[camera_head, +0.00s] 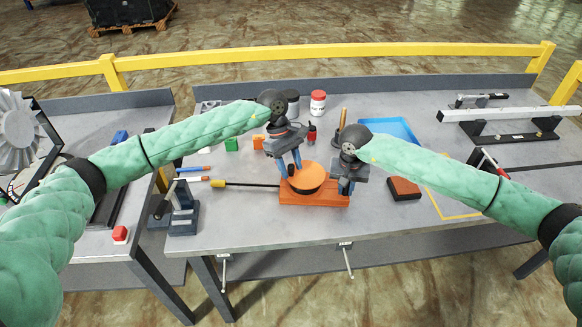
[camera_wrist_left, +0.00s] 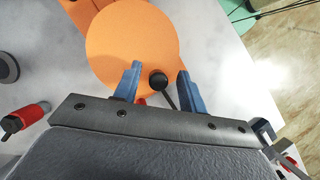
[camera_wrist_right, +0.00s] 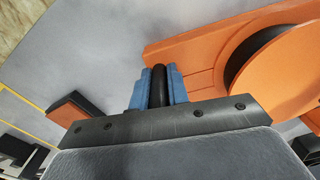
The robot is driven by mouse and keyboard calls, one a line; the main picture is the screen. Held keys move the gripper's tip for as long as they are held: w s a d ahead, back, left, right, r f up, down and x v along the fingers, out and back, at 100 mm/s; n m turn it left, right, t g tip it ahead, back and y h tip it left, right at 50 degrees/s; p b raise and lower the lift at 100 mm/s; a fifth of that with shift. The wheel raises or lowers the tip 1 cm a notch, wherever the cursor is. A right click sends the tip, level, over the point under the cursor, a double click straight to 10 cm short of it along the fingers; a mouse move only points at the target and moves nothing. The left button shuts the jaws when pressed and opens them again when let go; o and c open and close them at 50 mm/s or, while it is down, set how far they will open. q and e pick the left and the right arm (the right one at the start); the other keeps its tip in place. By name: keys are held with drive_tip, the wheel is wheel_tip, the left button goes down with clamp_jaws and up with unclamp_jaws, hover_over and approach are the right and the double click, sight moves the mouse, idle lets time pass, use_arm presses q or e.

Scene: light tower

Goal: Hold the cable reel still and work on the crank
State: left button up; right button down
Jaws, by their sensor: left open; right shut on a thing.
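The cable reel's round orange disc (camera_head: 307,178) sits on a flat orange base (camera_head: 315,198) near the table's front edge. My left gripper (camera_head: 289,168) is open above the disc. In the left wrist view, its blue fingers stand on both sides of a crank with a black knob (camera_wrist_left: 158,79) and a thin dark rod, near the rim of the disc (camera_wrist_left: 130,45); whether they touch it I cannot tell. My right gripper (camera_head: 345,187) is shut on a black handle (camera_wrist_right: 159,86) at the right end of the orange base, which shows in the right wrist view (camera_wrist_right: 190,60).
A dark rod with a yellow end (camera_head: 240,184) lies left of the reel. A brown-red block (camera_head: 404,187) lies to the right, near a yellow outline. A blue tray (camera_head: 395,130) and a white jar with a red lid (camera_head: 317,103) stand behind. A dark stand (camera_head: 184,212) is at the left edge.

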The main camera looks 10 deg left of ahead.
use_arm(q)
drive_tip(key=shift+d+f, duration=0.1)
drive_tip(key=shift+f, duration=0.2)
drive_tip(key=shift+c, duration=0.4)
clamp_jaws()
